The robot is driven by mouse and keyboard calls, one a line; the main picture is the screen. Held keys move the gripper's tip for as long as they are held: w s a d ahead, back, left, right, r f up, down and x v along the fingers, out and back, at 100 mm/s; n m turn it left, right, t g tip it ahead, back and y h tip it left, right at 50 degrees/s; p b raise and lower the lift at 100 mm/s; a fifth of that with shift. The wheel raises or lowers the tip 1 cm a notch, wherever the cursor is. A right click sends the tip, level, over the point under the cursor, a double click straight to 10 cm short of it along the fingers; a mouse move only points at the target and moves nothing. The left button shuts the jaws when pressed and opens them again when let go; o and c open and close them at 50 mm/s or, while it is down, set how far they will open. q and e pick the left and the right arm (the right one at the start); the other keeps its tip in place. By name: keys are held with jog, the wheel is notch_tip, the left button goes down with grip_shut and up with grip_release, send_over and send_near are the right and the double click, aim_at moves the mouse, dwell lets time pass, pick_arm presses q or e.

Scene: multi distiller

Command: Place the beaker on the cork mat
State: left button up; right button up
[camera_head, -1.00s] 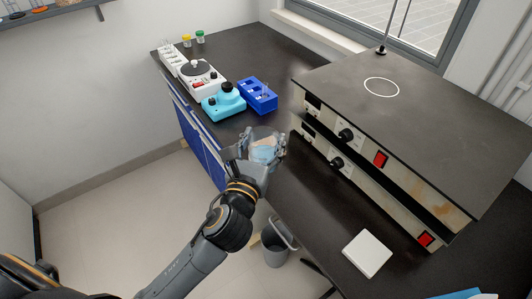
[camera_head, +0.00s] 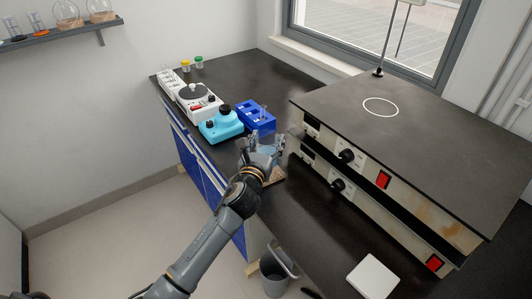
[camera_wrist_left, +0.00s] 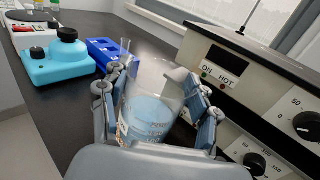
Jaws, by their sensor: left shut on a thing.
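The clear glass beaker (camera_wrist_left: 152,105) holds pale blue liquid and sits between the fingers of my left gripper (camera_wrist_left: 158,100) in the left wrist view. My left gripper (camera_head: 262,146) is shut on the beaker, over the dark bench in the head view. The beaker looks nearly upright. The brown cork mat (camera_head: 278,176) shows partly beside and below my gripper; the gripper hides the rest. I cannot tell whether the beaker touches the mat. My right gripper is not in view.
A blue rack (camera_head: 257,117) and a turquoise mixer (camera_head: 221,126) stand behind the gripper. Stacked hotplates (camera_head: 400,140) stand close on the right. A white pad (camera_head: 373,276) lies at the front. A grey bin (camera_head: 276,272) stands on the floor.

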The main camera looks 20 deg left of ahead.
pick_arm(q)
jog(key=shift+w+a+f, duration=0.2)
jog(key=shift+w+f, duration=0.25)
jog(key=shift+f, duration=0.1)
jog(key=shift+w+a+f, duration=0.15)
jog(key=shift+w+f, duration=0.25)
jog(key=shift+f, duration=0.1)
jog(key=shift+w+f+b, duration=0.2)
jog(key=shift+f+b, duration=0.4)
jog(key=shift+f, duration=1.1)
jog(key=shift+a+f, duration=0.1)
jog(key=shift+f, duration=0.05)
jog(key=o, duration=1.3)
